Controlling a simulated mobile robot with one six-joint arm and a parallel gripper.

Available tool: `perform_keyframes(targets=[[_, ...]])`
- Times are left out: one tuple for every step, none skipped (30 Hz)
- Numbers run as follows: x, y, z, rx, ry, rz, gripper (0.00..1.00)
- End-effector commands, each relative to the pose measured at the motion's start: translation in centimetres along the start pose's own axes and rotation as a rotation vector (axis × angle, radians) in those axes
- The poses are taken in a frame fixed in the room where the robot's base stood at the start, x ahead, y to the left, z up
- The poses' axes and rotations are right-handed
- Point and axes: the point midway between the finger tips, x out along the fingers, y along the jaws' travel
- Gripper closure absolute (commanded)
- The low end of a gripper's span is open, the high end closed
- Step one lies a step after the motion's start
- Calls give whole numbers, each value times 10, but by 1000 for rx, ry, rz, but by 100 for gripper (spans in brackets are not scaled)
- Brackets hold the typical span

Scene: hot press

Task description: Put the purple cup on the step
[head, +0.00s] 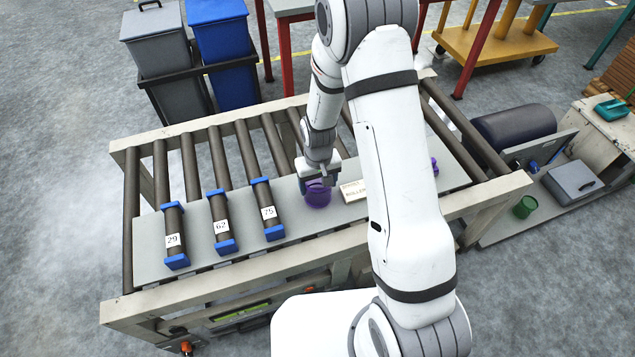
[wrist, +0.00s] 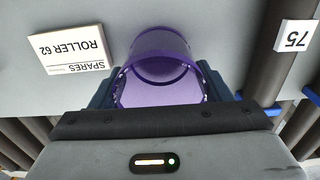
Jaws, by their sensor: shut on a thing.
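The purple cup (head: 317,196) is at my gripper (head: 318,177) over the grey board on the roller table. In the wrist view the cup (wrist: 160,68) sits between the two blue-grey fingers of my gripper (wrist: 158,90), which is shut on it. I see into the cup's open mouth. I cannot tell whether its base touches the board. A low grey platform (head: 500,232) stands to the right of the table, near the floor; I cannot tell for sure whether it is the step.
Three rollers with blue ends, the nearest marked 75 (head: 268,212), lie left of the cup. A white spares card (head: 354,191) lies just right of it. A purple thing (head: 434,167) is partly behind my arm. A green cup (head: 525,207) and grey case (head: 572,183) are on the platform.

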Motion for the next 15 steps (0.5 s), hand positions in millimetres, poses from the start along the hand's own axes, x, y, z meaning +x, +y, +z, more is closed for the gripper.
perform_keyframes(targets=[[0, 0, 0, 0, 0, 0, 53], [0, 0, 0, 0, 0, 0, 53], [2, 0, 0, 1, 0, 0, 53], [3, 0, 0, 1, 0, 0, 53], [4, 0, 0, 1, 0, 0, 53], [3, 0, 0, 1, 0, 0, 28], [3, 0, 0, 1, 0, 0, 25], [3, 0, 0, 1, 0, 0, 23], [3, 0, 0, 1, 0, 0, 19], [3, 1, 0, 1, 0, 0, 17], [3, 1, 0, 1, -1, 0, 15], [3, 1, 0, 1, -1, 0, 11], [3, 1, 0, 1, -1, 0, 9], [3, 1, 0, 1, -1, 0, 7], [3, 1, 0, 2, -1, 0, 7]])
